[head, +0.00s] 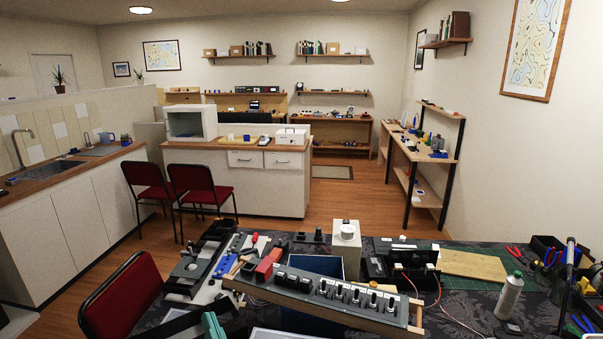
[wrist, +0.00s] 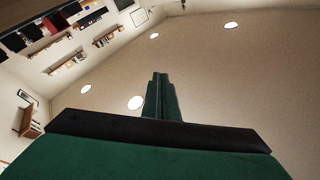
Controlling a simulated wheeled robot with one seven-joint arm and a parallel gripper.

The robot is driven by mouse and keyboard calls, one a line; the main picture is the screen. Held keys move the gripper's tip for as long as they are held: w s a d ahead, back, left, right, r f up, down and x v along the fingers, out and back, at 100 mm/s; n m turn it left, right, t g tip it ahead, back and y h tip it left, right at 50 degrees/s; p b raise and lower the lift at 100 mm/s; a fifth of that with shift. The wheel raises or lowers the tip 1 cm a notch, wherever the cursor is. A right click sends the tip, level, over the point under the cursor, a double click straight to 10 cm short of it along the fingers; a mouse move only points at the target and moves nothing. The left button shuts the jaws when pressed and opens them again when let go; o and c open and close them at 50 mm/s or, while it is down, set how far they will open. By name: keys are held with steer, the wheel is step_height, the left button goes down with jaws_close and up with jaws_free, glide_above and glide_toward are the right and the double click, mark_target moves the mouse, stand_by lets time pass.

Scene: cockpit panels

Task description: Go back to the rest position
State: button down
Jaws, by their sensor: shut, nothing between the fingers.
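My gripper (wrist: 163,98) shows in the wrist view as green fingers pressed together, shut and empty. Behind the fingers are a black bar and a wide green body. The wrist view is tilted up toward the ceiling and upper walls, and nothing is near the fingertips. In the head view a small green part (head: 212,325), which looks like my gripper, is at the bottom edge, left of the cockpit panel (head: 330,297). The rest of my arm is mostly out of view there.
The patterned worktable (head: 466,306) is crowded with the panel, a white bottle (head: 509,297), a wooden board (head: 472,265) and tools. A red chair (head: 121,297) stands at its left. Open wooden floor (head: 275,221) lies beyond. The wrist view shows wall shelves (wrist: 68,62) and ceiling lamps.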

steer(key=s+d+f+m+h, duration=0.2)
steer(key=s+d+f+h, duration=0.1)
steer(key=s+f, duration=0.1)
steer(key=s+d+f+m+t+h, duration=0.1)
steer(key=s+d+f+h, duration=0.2)
steer(key=s+f, duration=0.1)
steer(key=s+d+f+m+t+h, duration=0.1)
steer(key=s+d+f+m+h, duration=0.1)
steer(key=s+d+f, duration=0.1)
steer(key=shift+s+f+m+h, duration=0.2)
steer(key=shift+s+f, duration=0.1)
steer(key=shift+s, duration=0.2)
steer(key=shift+s+f+m+h, duration=0.1)
steer(key=shift+s+f+h, duration=0.15)
steer(key=shift+s, duration=0.25)
steer(key=s+d+f+n+g+h, duration=0.1)
steer(key=s+d+f, duration=0.2)
steer(key=s, duration=0.5)
steer(key=s+d+f+n+g+h, duration=0.1)
steer(key=s+d+f+n+g, duration=0.1)
steer(key=s, duration=0.6)
steer(key=s+d+f+n+g+h, duration=0.1)
steer(key=s+d+f, duration=0.4)
steer(key=s, duration=0.4)
steer(key=shift+d+n, duration=0.3)
steer(key=shift+n, duration=0.1)
steer(key=shift+w+y, duration=0.15)
steer(key=shift+y, duration=0.1)
